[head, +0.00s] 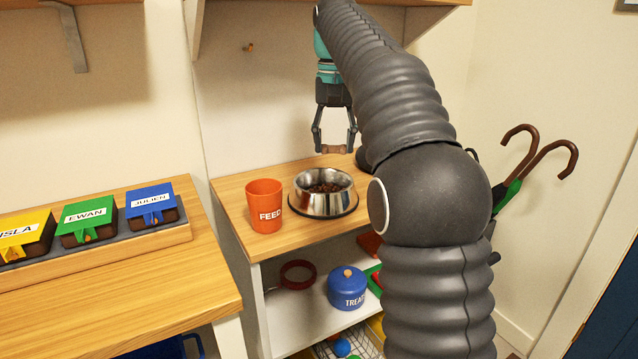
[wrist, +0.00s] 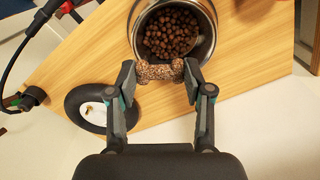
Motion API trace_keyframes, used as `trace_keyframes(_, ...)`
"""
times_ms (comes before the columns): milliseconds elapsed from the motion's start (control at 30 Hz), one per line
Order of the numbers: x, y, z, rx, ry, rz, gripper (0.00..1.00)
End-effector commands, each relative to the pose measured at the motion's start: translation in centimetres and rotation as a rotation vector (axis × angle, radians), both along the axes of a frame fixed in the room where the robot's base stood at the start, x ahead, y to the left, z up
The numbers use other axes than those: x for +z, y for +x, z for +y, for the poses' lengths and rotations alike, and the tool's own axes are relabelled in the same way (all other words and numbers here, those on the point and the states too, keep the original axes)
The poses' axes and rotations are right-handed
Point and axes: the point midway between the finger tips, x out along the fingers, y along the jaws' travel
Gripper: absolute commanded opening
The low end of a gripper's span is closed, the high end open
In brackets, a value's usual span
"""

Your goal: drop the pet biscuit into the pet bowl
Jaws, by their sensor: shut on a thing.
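The pet biscuit (wrist: 160,72) is brown, speckled and bone-shaped. My gripper (wrist: 160,80) is shut on it, with one fingertip at each end. The bowl is shiny metal with a dark base ring and holds brown kibble. In the wrist view the biscuit overlaps the near rim of the bowl (wrist: 208,52); its height above the rim is hard to judge.
An orange FEED cup (head: 265,206) stands left of the bowl. A black ring-shaped thing (wrist: 76,112) lies on the wooden top near the bowl. A blue treat jar (head: 347,289) sits on the shelf below. Umbrellas (head: 535,160) stand at the right. Name-labelled boxes (head: 86,221) are at the left.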

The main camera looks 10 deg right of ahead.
Motion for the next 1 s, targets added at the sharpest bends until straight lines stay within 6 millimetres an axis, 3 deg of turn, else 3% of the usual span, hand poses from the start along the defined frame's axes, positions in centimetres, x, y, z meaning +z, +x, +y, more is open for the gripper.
trace_keyframes(267, -0.8, 0.0, 0.4, 0.008, 0.0, 0.001, 0.36)
trace_keyframes(700, -5.2, -0.1, 0.4, 0.006, 0.0, 0.002, 0.36)
trace_keyframes(1000, -6.0, 0.0, 0.3, 0.004, 0.0, 0.0, 0.36)
